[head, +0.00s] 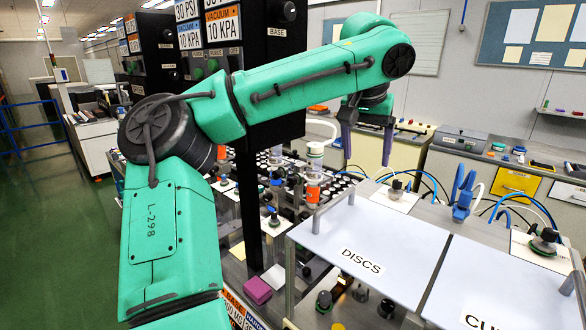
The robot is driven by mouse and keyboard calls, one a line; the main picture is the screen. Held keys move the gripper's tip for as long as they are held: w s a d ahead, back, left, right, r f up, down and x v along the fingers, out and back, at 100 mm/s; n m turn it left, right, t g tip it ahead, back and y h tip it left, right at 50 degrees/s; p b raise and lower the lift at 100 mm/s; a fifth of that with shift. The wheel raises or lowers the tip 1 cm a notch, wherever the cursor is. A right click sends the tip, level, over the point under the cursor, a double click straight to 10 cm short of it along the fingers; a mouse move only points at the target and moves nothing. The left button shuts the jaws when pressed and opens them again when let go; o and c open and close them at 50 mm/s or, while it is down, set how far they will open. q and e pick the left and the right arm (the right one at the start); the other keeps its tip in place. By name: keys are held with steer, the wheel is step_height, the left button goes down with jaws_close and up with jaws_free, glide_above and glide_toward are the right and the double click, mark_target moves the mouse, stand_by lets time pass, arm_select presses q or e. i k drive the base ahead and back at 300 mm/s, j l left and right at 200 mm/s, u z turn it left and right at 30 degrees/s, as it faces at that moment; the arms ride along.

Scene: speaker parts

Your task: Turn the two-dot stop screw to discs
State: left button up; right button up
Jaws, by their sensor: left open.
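My left gripper (367,158) hangs with its two purple-grey fingers pointing down, apart and with nothing seen between them. It is beyond the white plate labelled DISCS (372,240), above the bench level. A second white plate (505,285) is at the right, its label cut off after "CU". A dark knob (396,188) stands on a small white card behind the DISCS plate. Another dark knob (546,240) stands on a card at the right. Dots are too small to make out, so I cannot tell which is the two-dot stop screw. My right gripper is not in view.
A blue clamp-like part (464,195) stands between the knobs, with blue hoses around it. A black post (250,190) rises left of the plates. An orange and white cylinder (314,175) and several small parts crowd the bench behind. A magenta block (257,290) lies at front left.

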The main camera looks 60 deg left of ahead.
mark_target(397, 184)
steer(key=k, duration=0.85)
